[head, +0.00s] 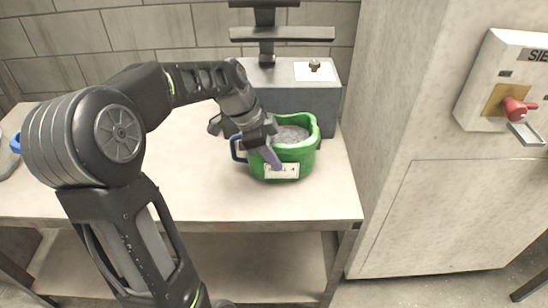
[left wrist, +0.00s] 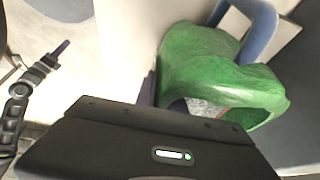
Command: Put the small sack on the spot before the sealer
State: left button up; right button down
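The small green sack (head: 306,156) stands upright on the bench, directly in front of the grey sealer (head: 305,104). Its top is open on grey contents, and a white label is on its front. A blue loop (head: 235,150) shows at its left side. My left gripper (head: 268,152) is at its near left rim. In the left wrist view the sack (left wrist: 210,60) has one purple finger outside its wall and one inside, seemingly pinching it. My right gripper (left wrist: 52,58) shows small at that view's left edge; its opening is unclear. No marked spot is visible.
The bench top (head: 200,195) is clear left of the sack. The sealer's black bars (head: 283,34) rise behind it. A grey cabinet (head: 450,215) stands close on the right, with a red-handled switch box (head: 500,85). A blue-topped item (head: 15,143) is at the far left.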

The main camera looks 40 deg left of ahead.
pick_arm(q)
jog(key=shift+o, duration=1.4)
jog(key=shift+s+f, duration=0.1)
jog(key=shift+f, duration=0.05)
jog(key=shift+v, duration=3.95)
